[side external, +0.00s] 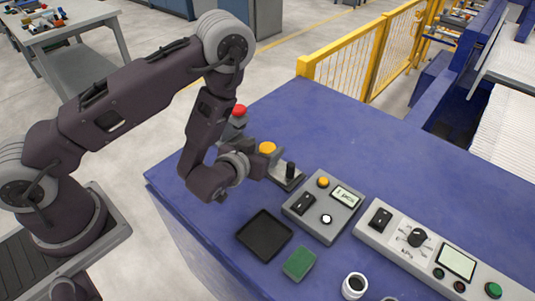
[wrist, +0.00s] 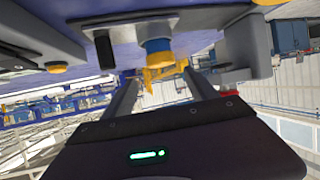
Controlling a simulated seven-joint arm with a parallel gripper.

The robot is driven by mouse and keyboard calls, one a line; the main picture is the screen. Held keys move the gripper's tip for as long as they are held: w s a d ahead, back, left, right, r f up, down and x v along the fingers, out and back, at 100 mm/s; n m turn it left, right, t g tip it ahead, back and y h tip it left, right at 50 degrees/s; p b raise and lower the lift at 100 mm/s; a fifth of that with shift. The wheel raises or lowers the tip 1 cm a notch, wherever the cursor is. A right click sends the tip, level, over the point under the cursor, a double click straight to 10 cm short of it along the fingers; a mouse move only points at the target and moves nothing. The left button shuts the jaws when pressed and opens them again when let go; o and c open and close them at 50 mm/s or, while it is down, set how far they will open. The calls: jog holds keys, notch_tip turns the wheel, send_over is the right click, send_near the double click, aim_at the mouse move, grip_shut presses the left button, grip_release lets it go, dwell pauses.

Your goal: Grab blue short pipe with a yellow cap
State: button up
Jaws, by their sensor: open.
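The blue short pipe (wrist: 156,45) shows in the wrist view with its yellow cap (wrist: 160,60). The picture is tipped over, so the pipe seems to hang from the table. My gripper (wrist: 160,76) is open, and its two grey fingers point toward the pipe from either side of it. I cannot tell whether they touch it. In the side view, the yellow cap (side external: 267,148) shows just beyond my gripper (side external: 258,165), and the pipe's blue body is hidden.
A red-topped piece (side external: 239,110) stands behind my wrist. A black upright peg (side external: 290,170) is right of the cap. A control box (side external: 323,207), black tray (side external: 264,235), green block (side external: 299,263) and white-rimmed ring (side external: 354,286) lie nearer. The far blue table (side external: 345,125) is clear.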

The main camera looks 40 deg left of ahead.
aim_at(270, 143)
jog(key=shift+w+a+f, duration=0.1)
jog(key=shift+f, duration=0.2)
jog(key=x, duration=0.6)
jog(key=shift+w+a+f, duration=0.2)
jog(key=shift+a+f, duration=0.05)
jog(key=shift+a, duration=0.05)
jog(key=shift+c, duration=0.5)
